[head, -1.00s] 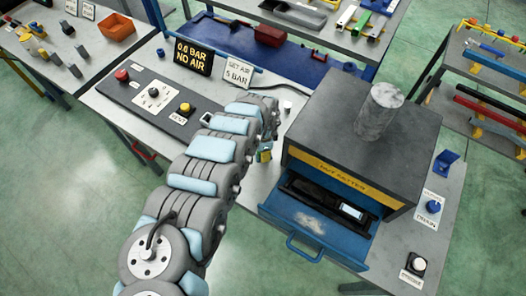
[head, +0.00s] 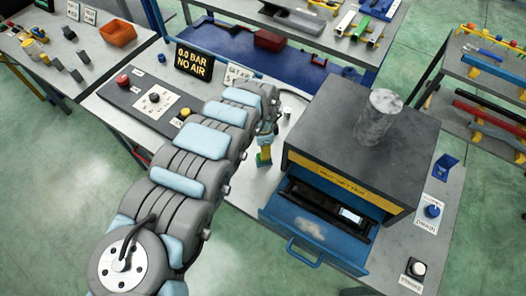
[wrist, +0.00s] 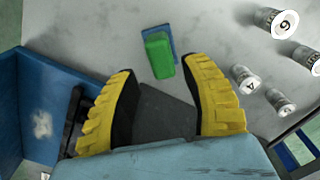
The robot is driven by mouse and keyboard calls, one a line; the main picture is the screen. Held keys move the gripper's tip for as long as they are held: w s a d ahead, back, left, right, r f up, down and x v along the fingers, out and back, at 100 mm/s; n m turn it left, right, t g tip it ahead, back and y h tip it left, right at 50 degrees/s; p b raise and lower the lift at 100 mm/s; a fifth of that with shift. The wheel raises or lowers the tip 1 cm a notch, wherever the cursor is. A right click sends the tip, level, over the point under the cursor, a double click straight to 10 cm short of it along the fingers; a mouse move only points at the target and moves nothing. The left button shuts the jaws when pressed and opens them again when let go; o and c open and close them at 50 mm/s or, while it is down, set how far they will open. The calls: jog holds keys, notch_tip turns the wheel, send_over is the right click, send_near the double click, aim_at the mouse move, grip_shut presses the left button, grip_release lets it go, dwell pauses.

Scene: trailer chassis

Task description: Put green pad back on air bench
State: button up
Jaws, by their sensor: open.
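The green pad (wrist: 158,55) lies on the grey tabletop in the wrist view, with a blue piece (wrist: 163,38) along its far and right sides. My gripper (wrist: 161,68) is open, its two yellow ribbed fingers apart. The pad shows between and slightly beyond the fingertips; I cannot tell whether they are at its height. In the head view my gripper (head: 265,153) points down at the table, left of the grey cabinet, and a small green patch (head: 262,162) shows at its tips.
The grey cabinet (head: 365,130) with an open blue drawer (head: 310,232) stands close to the right of my gripper. Several numbered cylinders (wrist: 243,79) stand at the right in the wrist view. A control panel (head: 150,98) and a "0.0 BAR NO AIR" display (head: 193,60) lie behind left.

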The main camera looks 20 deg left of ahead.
notch_tip(320, 180, up, 5)
jog(key=shift+w+f, duration=0.1)
jog(key=shift+f, duration=0.05)
jog(key=shift+r, duration=0.45)
